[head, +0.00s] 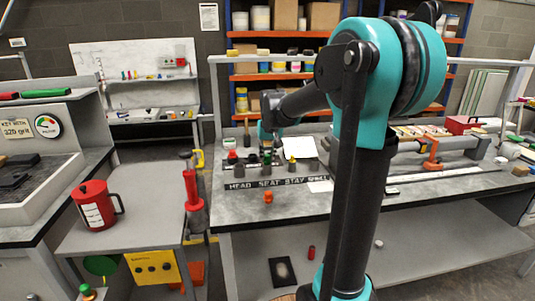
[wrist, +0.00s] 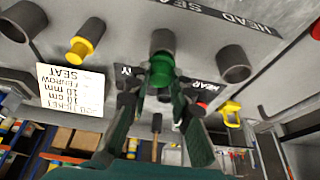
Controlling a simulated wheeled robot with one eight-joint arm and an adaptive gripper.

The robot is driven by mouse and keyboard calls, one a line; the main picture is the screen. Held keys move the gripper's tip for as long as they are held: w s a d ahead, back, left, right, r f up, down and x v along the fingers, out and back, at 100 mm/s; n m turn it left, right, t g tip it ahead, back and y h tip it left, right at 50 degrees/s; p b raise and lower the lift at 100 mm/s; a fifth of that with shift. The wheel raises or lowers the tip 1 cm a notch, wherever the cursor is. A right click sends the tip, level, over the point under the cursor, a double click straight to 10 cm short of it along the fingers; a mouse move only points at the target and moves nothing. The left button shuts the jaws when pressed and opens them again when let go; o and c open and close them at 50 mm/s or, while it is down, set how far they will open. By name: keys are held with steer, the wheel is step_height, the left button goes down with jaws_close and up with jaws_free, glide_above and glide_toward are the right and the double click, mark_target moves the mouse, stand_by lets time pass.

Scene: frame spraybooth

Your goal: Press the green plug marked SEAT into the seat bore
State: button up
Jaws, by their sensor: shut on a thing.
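The green plug (wrist: 160,72) is between the fingers of my gripper (wrist: 158,92), which is shut on it, in the wrist view. The plug's far end lines up with a grey cylindrical holder (wrist: 162,42) and overlaps its rim; I cannot tell whether it is inside, touching or just apart. The holder's bore is hidden. The plug is small and partly hidden there.

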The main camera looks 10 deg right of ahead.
steer(key=shift+f, duration=0.45)
steer(key=o, duration=1)
steer(key=v, duration=1.2)
